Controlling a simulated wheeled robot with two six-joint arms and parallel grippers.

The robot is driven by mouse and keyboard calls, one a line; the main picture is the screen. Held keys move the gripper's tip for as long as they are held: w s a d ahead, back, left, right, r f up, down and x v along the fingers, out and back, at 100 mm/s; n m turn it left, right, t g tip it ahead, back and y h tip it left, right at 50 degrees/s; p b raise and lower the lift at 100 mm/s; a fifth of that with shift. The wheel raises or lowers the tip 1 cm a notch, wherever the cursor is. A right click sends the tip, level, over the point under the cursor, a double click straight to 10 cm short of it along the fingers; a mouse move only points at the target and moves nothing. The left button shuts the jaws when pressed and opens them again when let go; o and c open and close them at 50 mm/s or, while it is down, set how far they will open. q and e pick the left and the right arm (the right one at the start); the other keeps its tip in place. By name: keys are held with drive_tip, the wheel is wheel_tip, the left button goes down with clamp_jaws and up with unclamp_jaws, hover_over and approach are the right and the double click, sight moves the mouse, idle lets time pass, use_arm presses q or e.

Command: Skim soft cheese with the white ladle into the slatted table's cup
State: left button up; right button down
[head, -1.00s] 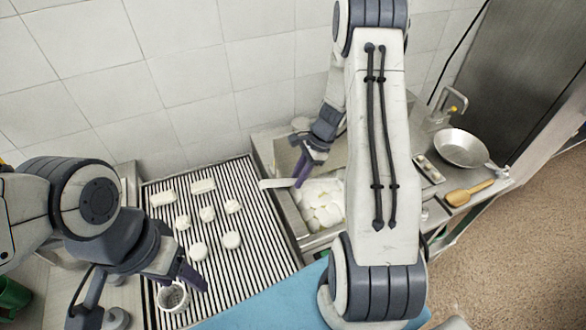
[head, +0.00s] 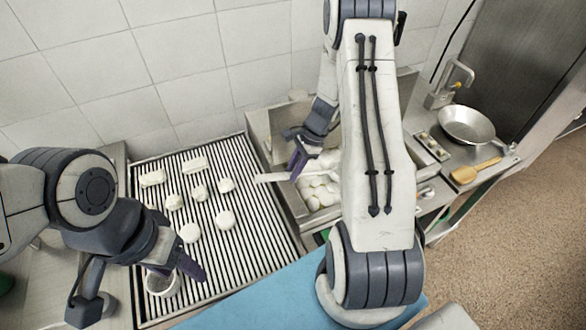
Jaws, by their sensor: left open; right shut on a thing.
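My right gripper (head: 299,163) is shut on the white ladle (head: 272,178), over the near-left part of the sink basin. The ladle's pale handle sticks out left toward the slatted table; its bowl is not clearly visible. Soft white cheese lumps (head: 318,194) lie in the basin (head: 292,206), partly hidden by my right arm. The white perforated cup (head: 161,286) stands at the front left of the slatted table (head: 255,232). My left gripper (head: 190,270) is open beside the cup, with a finger at its right; whether it touches the cup is unclear.
Several white cheese pieces (head: 225,219) lie on the slats. At the right are a metal pan (head: 466,125), a wooden paddle (head: 474,171) and a small tray (head: 432,147). A tap (head: 455,80) stands behind them. The table's right front slats are bare.

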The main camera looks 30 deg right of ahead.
drive_tip(key=shift+f+b, duration=2.35)
drive_tip(key=shift+f, duration=0.8)
drive_tip(key=shift+r, duration=0.1)
drive_tip(key=shift+h, duration=0.6)
wheel_tip(320, 180, up, 8)
drive_tip(key=p, duration=0.9)
drive_tip(key=shift+r, duration=0.2)
wheel_tip(320, 180, up, 7)
drive_tip(key=h+p, duration=0.1)
drive_tip(key=p, duration=0.7)
drive_tip(key=shift+s+f, duration=0.15)
